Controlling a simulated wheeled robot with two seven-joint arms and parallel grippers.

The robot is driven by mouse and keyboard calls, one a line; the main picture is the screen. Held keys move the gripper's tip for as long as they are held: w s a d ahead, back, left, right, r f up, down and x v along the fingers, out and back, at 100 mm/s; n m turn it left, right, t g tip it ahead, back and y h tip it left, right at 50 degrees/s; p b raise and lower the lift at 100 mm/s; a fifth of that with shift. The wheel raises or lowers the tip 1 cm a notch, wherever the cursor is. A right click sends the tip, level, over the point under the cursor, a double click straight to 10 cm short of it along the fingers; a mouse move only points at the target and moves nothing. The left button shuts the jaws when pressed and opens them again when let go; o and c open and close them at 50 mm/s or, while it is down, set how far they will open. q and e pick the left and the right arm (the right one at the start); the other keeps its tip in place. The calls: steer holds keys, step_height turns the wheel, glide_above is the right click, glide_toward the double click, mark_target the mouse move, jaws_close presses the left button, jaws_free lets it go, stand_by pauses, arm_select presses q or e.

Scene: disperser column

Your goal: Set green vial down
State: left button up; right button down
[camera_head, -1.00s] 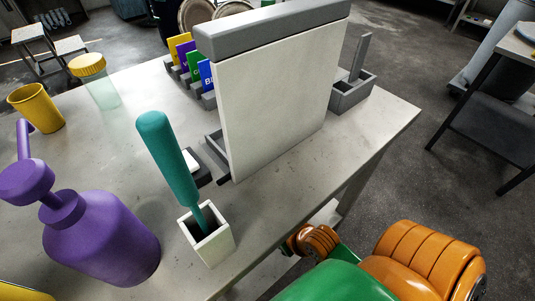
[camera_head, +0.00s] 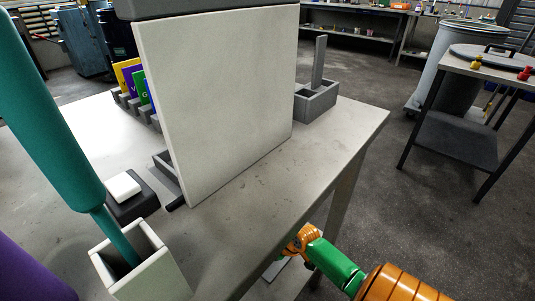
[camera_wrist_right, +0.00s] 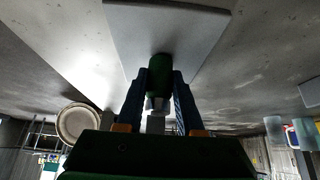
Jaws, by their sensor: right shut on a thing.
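In the right wrist view, a dark green vial (camera_wrist_right: 159,76) stands out between the two blue fingers of my right gripper (camera_wrist_right: 160,92), which is shut on it. A pale flat panel (camera_wrist_right: 170,25) lies beyond the vial; whether they touch I cannot tell. In the head view my right arm reaches in from the lower right to beside the table's front edge. The gripper and vial cannot be made out there. My left gripper is in neither view.
A grey table (camera_head: 240,235) bears a tall white panel (camera_head: 220,100), a grey box with an upright post (camera_head: 318,97), a white square holder (camera_head: 150,270) with a teal-handled tool (camera_head: 45,110), and a black block with a white top (camera_head: 124,187).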

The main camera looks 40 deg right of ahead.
steer(key=shift+f, duration=0.2)
steer(key=c, duration=0.7)
jaws_free()
steer(key=shift+o, duration=0.8)
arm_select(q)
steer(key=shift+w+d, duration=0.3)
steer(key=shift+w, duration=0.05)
arm_select(e)
steer(key=shift+r, duration=0.15)
